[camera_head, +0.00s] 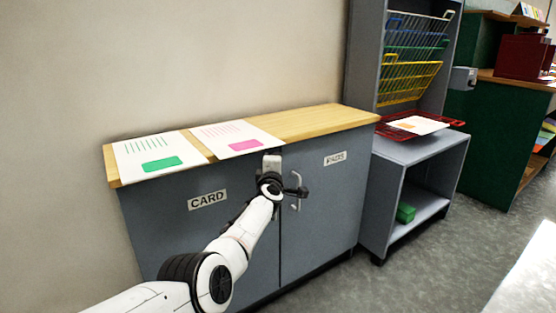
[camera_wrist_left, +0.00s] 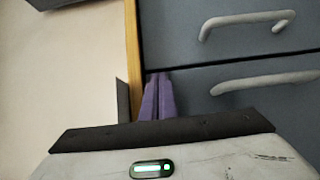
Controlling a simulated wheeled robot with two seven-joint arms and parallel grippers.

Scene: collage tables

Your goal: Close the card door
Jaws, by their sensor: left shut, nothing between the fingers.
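The grey cabinet has a left door labelled CARD (camera_head: 165,225) and a right door labelled PADS (camera_head: 325,205). The CARD door looks flush or nearly flush with the front; a small gap cannot be ruled out. The PADS door's handle (camera_head: 297,190) shows beside my left wrist, while the CARD handle is hidden behind my arm. My left gripper (camera_wrist_left: 157,97) is shut and empty, near the top of the seam between the doors. In the left wrist view, the PADS handle (camera_wrist_left: 245,20) is above and the CARD handle (camera_wrist_left: 265,83) below. Contact cannot be told. My right gripper is out of view.
Two printed sheets, green (camera_head: 148,156) and pink (camera_head: 236,138), lie on the wooden top (camera_head: 310,122). A grey rack unit (camera_head: 420,148) with coloured wire baskets stands to the right. A green box (camera_head: 405,212) sits on its lower shelf.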

